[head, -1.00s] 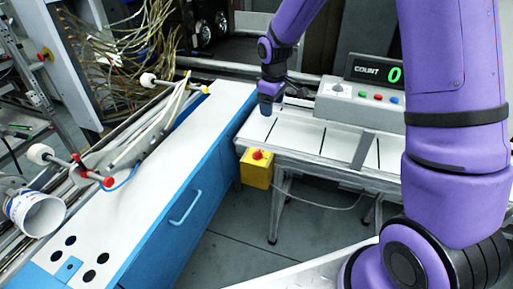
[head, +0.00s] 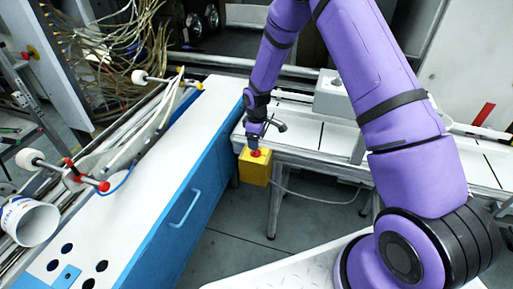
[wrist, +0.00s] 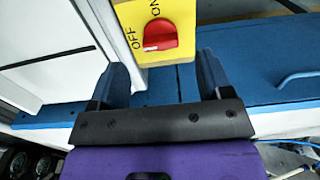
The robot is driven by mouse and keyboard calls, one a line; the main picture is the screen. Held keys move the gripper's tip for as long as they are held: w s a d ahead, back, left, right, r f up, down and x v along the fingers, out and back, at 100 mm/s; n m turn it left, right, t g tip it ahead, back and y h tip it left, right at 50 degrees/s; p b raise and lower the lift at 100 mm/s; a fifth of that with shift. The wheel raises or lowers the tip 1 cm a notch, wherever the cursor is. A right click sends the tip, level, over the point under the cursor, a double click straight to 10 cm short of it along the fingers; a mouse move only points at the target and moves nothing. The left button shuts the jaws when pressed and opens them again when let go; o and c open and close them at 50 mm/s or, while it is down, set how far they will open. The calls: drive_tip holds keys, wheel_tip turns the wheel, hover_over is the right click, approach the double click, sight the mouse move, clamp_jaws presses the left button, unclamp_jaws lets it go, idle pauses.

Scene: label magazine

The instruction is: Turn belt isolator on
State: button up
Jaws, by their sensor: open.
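The belt isolator is a yellow box (head: 254,170) with a red rotary knob (head: 256,153), at the near left corner of the white conveyor table. In the wrist view the yellow face (wrist: 185,12) carries the words OFF and ON, and the red knob (wrist: 160,35) lies sideways with a pale mark at its left end, towards OFF. My gripper (wrist: 162,64) is open and empty, its fingers pointing at the box. The knob lies ahead of the gap between the fingertips, and no contact is visible. In the head view my gripper (head: 252,140) is just above the knob, partly hiding it.
A blue-sided machine with a white top (head: 150,185) and a blue handle (head: 184,207) stands left of the box. The white conveyor table (head: 300,133) runs right, with a grey control box (head: 330,95) partly behind my arm. Open floor lies in front.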

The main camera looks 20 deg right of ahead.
drive_tip(key=shift+f, duration=2.4)
drive_tip(key=c, duration=0.9)
